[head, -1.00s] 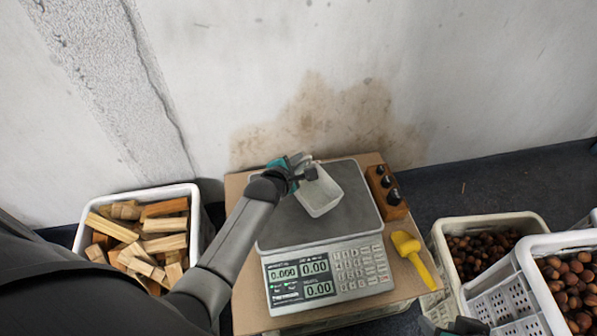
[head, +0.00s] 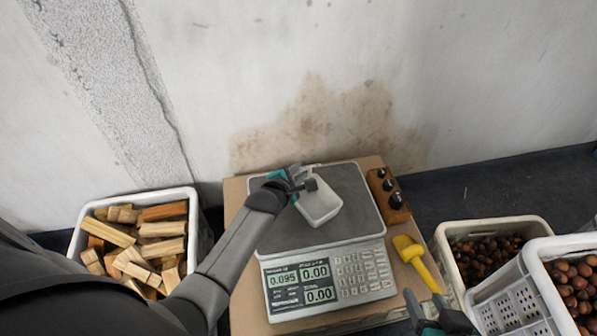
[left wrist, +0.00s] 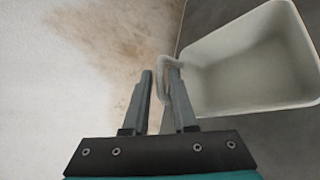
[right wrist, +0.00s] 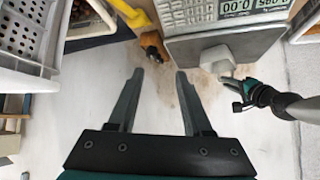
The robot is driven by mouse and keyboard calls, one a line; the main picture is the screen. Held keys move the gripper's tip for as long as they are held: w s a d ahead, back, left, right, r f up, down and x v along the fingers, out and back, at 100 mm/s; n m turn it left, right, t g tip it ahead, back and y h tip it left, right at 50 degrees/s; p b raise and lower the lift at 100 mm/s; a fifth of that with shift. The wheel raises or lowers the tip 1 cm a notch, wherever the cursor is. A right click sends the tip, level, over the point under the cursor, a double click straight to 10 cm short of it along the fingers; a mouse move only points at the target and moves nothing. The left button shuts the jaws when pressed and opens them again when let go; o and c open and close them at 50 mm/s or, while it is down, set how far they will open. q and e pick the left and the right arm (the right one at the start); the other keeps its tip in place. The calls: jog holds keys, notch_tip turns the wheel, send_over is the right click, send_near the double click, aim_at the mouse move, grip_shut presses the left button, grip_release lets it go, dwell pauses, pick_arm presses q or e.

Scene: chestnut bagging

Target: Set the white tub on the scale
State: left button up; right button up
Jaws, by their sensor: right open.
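The scale's left display reads 0.095. My left gripper (head: 292,182) is at the tub's upper left side. In the left wrist view, the tub (left wrist: 250,60) is at right, and its handle lies between and around the fingertips (left wrist: 160,72); whether they press on it is unclear. My right gripper (head: 428,308) is low in the head view, right of the scale. In the right wrist view it is open and empty (right wrist: 155,75).
A yellow scoop (head: 415,260) and a wooden block with black knobs (head: 389,195) lie right of the scale on the cardboard top (head: 236,290). Crates of chestnuts (head: 450,230) stand at right. A crate of wood pieces (head: 82,225) stands at left. A wall rises behind.

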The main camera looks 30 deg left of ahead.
pick_arm(q)
jog(key=shift+o, duration=1.3)
